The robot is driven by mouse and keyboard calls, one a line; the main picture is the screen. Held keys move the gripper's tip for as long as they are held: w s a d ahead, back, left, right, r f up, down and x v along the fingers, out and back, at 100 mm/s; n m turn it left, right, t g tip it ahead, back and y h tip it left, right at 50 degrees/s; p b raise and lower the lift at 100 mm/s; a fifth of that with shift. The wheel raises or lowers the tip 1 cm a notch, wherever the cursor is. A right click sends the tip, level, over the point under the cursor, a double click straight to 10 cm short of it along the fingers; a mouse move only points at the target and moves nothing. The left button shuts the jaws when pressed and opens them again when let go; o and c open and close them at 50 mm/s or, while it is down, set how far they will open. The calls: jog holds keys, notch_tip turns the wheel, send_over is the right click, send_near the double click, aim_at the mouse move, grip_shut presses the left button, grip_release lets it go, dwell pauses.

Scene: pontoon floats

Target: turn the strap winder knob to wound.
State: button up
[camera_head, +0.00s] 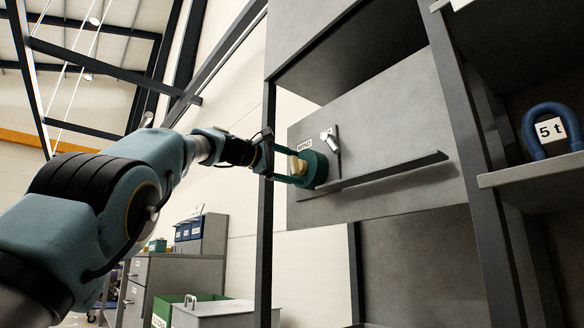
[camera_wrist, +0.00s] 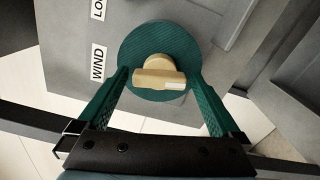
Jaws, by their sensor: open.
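The strap winder knob is a tan grip (camera_wrist: 158,74) on a round green ribbed disc (camera_wrist: 152,42), mounted on a grey panel. A small pale mark shows at one end of the grip. A WIND label (camera_wrist: 98,63) and a partly cut-off label starting LO (camera_wrist: 98,8) sit beside the disc in the wrist view. My gripper (camera_wrist: 159,76) is open, its two green fingers on either side of the tan grip, with gaps visible; I cannot tell whether either touches the disc. In the head view the disc (camera_head: 317,170) is partly hidden by my gripper (camera_head: 294,170).
A slanted ledge (camera_head: 390,174) runs right of the disc, and a small metal lever (camera_head: 329,138) sits above it. A blue shackle (camera_head: 552,130) marked 5 t stands on a shelf at right. Cabinets (camera_head: 165,285) and a green bin (camera_head: 165,308) stand below left.

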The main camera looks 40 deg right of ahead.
jog(key=shift+a, duration=0.15)
jog(key=a+b, duration=0.2)
jog(key=a, duration=0.8)
jog(key=shift+w+a, duration=0.25)
jog(key=shift+w, duration=0.05)
